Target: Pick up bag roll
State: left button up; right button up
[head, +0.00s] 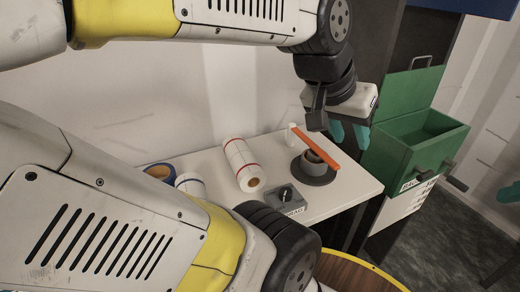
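A white roll with red bands and a brown core, which looks like the bag roll (240,160), lies on the white bench (350,190) near the wall. A second, smaller white roll (190,185) lies to its left, partly hidden by my arm. My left gripper (349,132) is above and right of the bag roll, over the bench's right part. Its two teal fingertips are apart with nothing seen between them. A teal tip at the right edge (511,193) may be part of my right gripper; the rest is out of frame.
A dark round base with a cup (314,172) and an orange strip (316,146) stand right of the roll. A grey box with a knob (285,197) is in front. A green open bin (413,140) stands beyond the bench's right end.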

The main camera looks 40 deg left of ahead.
aim_at(250, 177)
jog(key=u, duration=1.35)
jog(key=k+u, duration=0.15)
jog(key=u, duration=0.2)
jog(key=i, duration=0.15)
